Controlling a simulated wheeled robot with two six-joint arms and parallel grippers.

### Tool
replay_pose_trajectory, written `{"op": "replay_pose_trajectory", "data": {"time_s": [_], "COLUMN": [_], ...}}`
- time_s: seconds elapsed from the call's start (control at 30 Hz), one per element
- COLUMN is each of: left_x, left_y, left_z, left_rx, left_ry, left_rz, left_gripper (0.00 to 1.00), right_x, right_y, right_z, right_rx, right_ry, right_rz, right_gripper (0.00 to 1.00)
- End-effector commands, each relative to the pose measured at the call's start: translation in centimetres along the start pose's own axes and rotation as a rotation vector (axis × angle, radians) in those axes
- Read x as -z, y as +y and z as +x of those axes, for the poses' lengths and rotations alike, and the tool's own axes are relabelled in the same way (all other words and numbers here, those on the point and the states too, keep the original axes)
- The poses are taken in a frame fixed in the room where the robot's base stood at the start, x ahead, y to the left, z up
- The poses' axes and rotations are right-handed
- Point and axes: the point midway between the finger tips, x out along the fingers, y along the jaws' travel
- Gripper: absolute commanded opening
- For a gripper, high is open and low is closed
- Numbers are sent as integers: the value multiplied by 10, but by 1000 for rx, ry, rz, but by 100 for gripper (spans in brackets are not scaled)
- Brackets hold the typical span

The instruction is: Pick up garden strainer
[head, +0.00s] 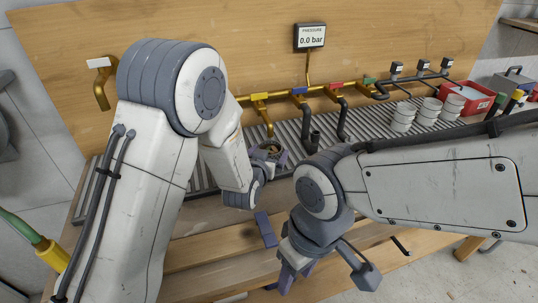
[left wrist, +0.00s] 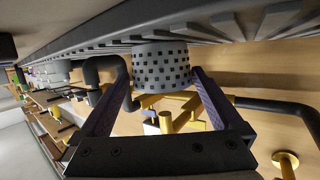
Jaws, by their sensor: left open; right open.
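The garden strainer (left wrist: 160,62) is a grey cylinder with rows of square holes, clear in the left wrist view. It stands on the slatted grating (left wrist: 235,28). In the head view the strainer (head: 270,149) shows small, its rim partly hidden by my left gripper. My left gripper (head: 269,153) is open, with one purple finger on each side of the strainer; the left wrist view shows both fingers flanking it, and I cannot tell whether they touch it. My right gripper (head: 276,257) is open and empty, low at the front over the wooden bench.
A brass pipe manifold (head: 330,90) with coloured tags and black hoses runs just behind. Stacked white cups (head: 428,112) and a red bin (head: 468,101) stand at the right. The wooden bench front (head: 215,255) is mostly clear.

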Motion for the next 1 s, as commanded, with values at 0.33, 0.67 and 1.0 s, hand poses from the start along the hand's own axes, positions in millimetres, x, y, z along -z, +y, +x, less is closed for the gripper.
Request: {"op": "replay_pose_trajectory", "data": {"time_s": [0.33, 0.67, 1.0], "left_x": [4, 4, 4], "left_y": [-4, -5, -5], "left_z": [45, 50, 49], "left_rx": [2, 3, 4], "left_ry": [-1, -1, 0], "left_rz": [-1, -1, -1], "left_gripper": [100, 88, 33], "right_x": [0, 0, 0], "right_y": [0, 0, 0], "right_z": [-7, -7, -7], "right_rx": [0, 0, 0], "right_ry": [0, 0, 0], "right_rz": [0, 0, 0], "right_gripper": [50, 50, 50]}}
